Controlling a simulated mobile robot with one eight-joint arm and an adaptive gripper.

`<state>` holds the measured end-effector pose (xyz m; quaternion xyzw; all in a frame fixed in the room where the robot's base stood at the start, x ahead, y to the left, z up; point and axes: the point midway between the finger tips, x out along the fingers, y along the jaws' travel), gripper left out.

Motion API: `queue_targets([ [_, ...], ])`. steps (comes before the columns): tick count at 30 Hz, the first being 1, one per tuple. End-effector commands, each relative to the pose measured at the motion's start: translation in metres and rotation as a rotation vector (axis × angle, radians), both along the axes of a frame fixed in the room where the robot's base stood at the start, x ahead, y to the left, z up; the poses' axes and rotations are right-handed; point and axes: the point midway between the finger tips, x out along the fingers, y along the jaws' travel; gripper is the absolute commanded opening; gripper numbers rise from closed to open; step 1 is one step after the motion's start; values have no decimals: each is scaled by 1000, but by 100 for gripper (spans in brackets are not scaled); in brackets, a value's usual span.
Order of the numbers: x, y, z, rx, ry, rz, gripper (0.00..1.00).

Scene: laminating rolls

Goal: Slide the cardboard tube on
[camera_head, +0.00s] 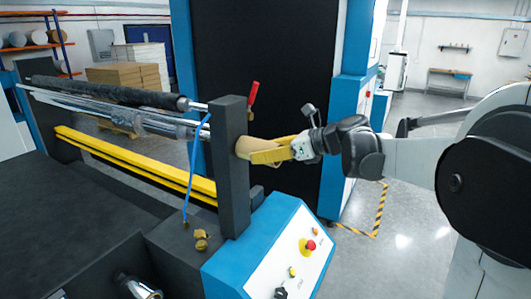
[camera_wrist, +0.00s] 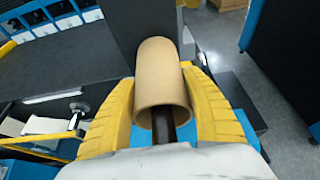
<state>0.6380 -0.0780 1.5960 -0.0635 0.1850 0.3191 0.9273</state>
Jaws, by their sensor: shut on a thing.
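The tan cardboard tube (camera_wrist: 160,75) lies lengthwise between the two yellow fingers of my gripper (camera_wrist: 158,82) in the wrist view. The fingers press along both its sides. Its near end is open, and a dark bar (camera_wrist: 163,127) shows in the opening and reaches below its rim. In the head view the tube (camera_head: 257,144) is level beside the right face of the dark upright post (camera_head: 231,160), its far end at the post. My gripper (camera_head: 270,151) hides much of it. Whether the far end touches the post cannot be told.
Metal and black rollers (camera_head: 120,100) run left from the post above a yellow bar (camera_head: 130,162). A red lever (camera_head: 253,95) stands beside the post top. A blue and white control panel (camera_head: 270,255) with buttons is below. A tall black and blue machine (camera_head: 270,70) stands behind.

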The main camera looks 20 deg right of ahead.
Motion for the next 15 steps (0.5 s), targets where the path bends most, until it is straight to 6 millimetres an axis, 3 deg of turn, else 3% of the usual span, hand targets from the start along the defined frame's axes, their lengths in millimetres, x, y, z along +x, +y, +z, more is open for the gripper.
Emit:
queue_targets([
  [8,0,0,0,0,0,0,26],
  [9,0,0,0,0,0,0,59],
  [11,0,0,0,0,0,0,77],
  [15,0,0,0,0,0,0,81],
])
